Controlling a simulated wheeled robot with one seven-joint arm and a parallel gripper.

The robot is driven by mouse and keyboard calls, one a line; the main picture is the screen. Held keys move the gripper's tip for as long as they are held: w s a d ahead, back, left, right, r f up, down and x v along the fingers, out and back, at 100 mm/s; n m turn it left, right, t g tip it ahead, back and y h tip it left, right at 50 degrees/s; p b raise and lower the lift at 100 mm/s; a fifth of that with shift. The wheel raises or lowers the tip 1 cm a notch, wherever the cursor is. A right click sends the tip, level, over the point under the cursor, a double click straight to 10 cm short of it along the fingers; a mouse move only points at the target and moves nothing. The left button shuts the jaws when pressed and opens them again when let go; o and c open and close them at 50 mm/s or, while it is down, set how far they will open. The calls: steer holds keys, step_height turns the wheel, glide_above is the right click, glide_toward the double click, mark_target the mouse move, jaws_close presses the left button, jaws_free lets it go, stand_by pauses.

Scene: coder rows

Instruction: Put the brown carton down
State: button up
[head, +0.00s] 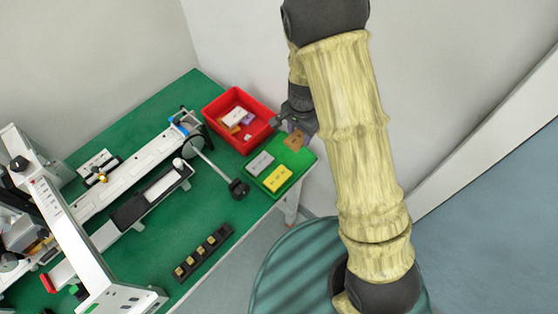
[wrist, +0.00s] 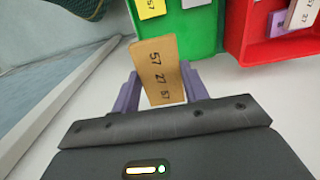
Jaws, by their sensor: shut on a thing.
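My gripper (head: 297,127) is shut on the brown carton (head: 294,141), which hangs over or beside the far right edge of the green tray (head: 303,159). I cannot tell how high it is. In the wrist view, the brown carton (wrist: 158,72) stands between the purple fingers of my gripper (wrist: 162,90), with dark digits on its face. The green tray (wrist: 205,38) lies beyond it there. A grey carton (head: 260,164) and a yellow carton (head: 277,178) lie in the tray.
A red bin (head: 207,106) with several small cartons stands behind the tray. A white machine with a conveyor (head: 128,190) and a dark rack (head: 203,252) are on the green table (head: 205,212). A black-based stand (head: 239,188) is left of the tray.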

steer(key=shift+f+p, duration=0.35)
steer(key=shift+f, duration=2.55)
step_height(320, 180, down, 4)
steer(key=shift+d+r+p, duration=0.1)
steer(key=shift+r+p, duration=0.05)
steer(key=shift+p, duration=0.2)
steer(key=shift+f, duration=0.25)
steer(key=shift+f+b, duration=0.3)
steer(key=shift+f, duration=0.05)
steer(key=shift+f, duration=0.3)
steer(key=o, duration=1)
